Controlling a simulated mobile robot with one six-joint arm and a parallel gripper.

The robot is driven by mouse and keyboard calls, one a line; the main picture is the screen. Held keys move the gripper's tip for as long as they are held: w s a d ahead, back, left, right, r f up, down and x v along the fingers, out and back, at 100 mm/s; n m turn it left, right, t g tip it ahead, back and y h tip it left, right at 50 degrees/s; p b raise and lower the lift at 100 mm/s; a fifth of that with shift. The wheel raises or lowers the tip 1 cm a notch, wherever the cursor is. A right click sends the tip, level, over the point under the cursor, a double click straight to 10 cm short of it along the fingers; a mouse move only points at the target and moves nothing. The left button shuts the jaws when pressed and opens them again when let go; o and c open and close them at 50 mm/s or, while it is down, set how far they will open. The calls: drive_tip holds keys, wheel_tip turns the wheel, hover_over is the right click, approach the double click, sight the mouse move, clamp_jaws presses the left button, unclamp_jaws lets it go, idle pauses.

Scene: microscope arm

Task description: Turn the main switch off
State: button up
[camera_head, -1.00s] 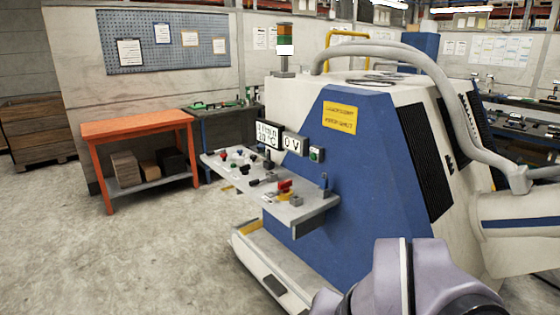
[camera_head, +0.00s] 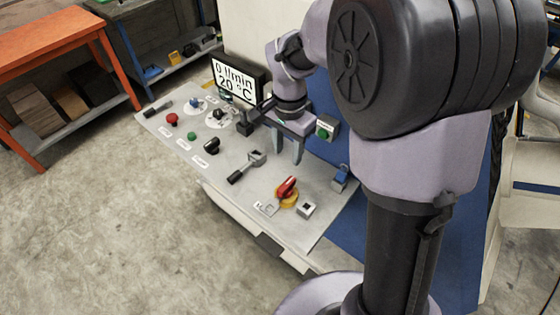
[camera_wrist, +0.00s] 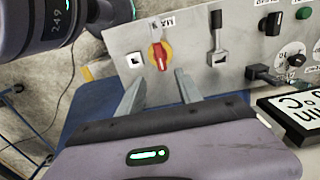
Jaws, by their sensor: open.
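The main switch is a red rotary handle on a yellow round base (camera_head: 287,191), near the front right of the grey control panel (camera_head: 235,205). It also shows in the wrist view (camera_wrist: 160,56), where the red handle points roughly up and down the picture beside a label partly reading "MA". My gripper (camera_head: 287,161) is open and empty, its fingers pointing down over the panel behind the switch. In the wrist view the two fingertips (camera_wrist: 160,77) lie either side of the switch in the picture, apart from it.
A grey lever with a black grip (camera_head: 246,167) stands left of the switch. A display (camera_head: 238,82) reads 0 l/min and 20 °C. Other knobs and buttons fill the panel's left.

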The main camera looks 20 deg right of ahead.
sight(286, 184)
wheel_tip(286, 184, down, 15)
drive_tip(key=b, duration=0.3)
drive_tip(key=shift+r+b, duration=0.1)
drive_tip(key=shift+b, duration=0.3)
clamp_jaws()
idle(0.8)
